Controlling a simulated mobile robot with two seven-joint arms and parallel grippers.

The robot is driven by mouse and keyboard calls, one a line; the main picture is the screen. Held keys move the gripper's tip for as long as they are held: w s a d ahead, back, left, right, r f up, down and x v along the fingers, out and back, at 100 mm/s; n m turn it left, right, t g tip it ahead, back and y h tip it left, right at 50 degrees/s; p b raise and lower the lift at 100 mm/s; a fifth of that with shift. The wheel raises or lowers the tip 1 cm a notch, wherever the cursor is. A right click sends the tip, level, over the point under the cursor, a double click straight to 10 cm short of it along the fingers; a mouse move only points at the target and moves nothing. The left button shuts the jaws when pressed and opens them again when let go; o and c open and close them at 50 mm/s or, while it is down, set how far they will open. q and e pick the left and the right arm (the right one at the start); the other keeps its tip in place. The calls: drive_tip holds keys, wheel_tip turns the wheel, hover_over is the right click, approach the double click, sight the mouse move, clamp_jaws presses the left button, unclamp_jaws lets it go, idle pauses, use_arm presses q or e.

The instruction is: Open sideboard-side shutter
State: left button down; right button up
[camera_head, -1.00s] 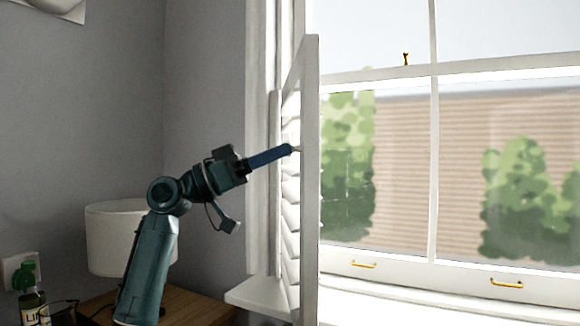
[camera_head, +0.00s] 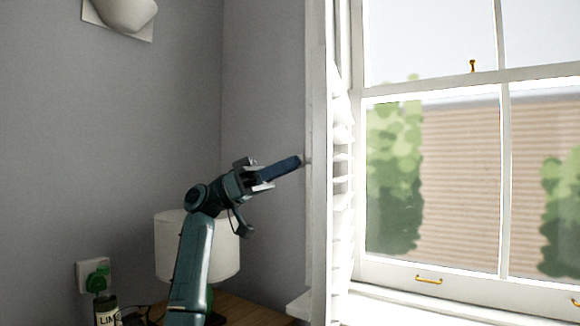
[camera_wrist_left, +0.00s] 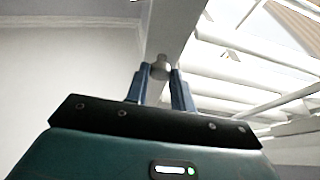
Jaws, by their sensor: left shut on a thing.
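The white louvred shutter (camera_head: 343,160) stands at the left side of the window, swung out from the glass and seen at a steep angle. Its slats and frame also fill the right of the left wrist view (camera_wrist_left: 235,65). My left gripper (camera_head: 300,161) reaches in from the left to the shutter's edge. In the left wrist view its two blue fingers (camera_wrist_left: 160,70) are shut on a small round knob (camera_wrist_left: 160,64) on the shutter's frame. My right gripper is in neither view.
A white lampshade (camera_head: 215,245) stands behind my left arm on a wooden surface (camera_head: 245,308).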

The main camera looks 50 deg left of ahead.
use_arm(q)
drive_tip(key=c, duration=1.2)
unclamp_jaws()
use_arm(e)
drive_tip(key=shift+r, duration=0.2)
use_arm(q)
drive_tip(key=b+v, duration=0.1)
drive_tip(key=v, duration=1.2)
drive_tip(key=shift+s+b, duration=0.1)
drive_tip(key=shift+b, duration=0.25)
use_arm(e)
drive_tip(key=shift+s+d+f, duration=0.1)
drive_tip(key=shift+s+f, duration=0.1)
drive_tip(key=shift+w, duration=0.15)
